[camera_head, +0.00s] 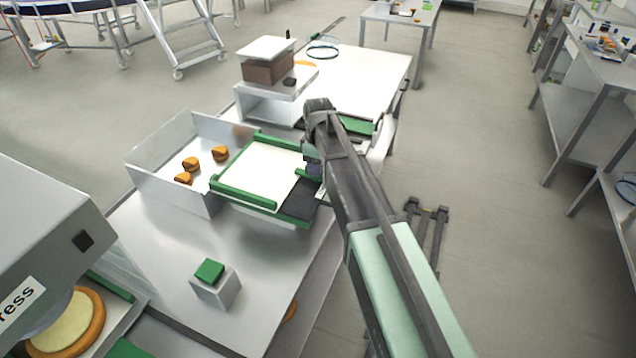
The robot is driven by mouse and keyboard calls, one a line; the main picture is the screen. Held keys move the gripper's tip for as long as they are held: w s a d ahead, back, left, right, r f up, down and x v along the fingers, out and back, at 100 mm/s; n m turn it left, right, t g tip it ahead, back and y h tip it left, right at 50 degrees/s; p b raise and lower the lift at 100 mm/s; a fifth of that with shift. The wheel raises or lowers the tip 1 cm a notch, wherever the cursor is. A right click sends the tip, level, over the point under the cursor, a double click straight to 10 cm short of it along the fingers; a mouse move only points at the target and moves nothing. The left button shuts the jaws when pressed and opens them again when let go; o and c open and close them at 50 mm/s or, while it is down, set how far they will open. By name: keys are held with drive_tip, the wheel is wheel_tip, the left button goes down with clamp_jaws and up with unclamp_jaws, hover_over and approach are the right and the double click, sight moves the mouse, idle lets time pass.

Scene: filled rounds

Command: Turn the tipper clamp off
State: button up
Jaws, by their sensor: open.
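The tipper appears to be the white board with green rails (243,191) on the near bench, beside a clear-walled bin. A dark flat part (298,207) shows at its right front corner. My gripper (314,170) is at the right edge of the green-railed board, pointing down, open and small in view. My arm covers part of it and the area just behind. I cannot make out the clamp's own switch or whether the gripper touches anything. A green button on a grey block (209,270) stands on the bench in front, apart from my gripper.
The clear-walled bin (160,180) holds several brown rounds (220,153). A press (45,255) with a filled round is at left.

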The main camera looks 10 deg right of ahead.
wheel_tip(320, 180, down, 2)
drive_tip(key=shift+f+b, duration=0.1)
drive_tip(key=shift+b, duration=0.3)
clamp_jaws()
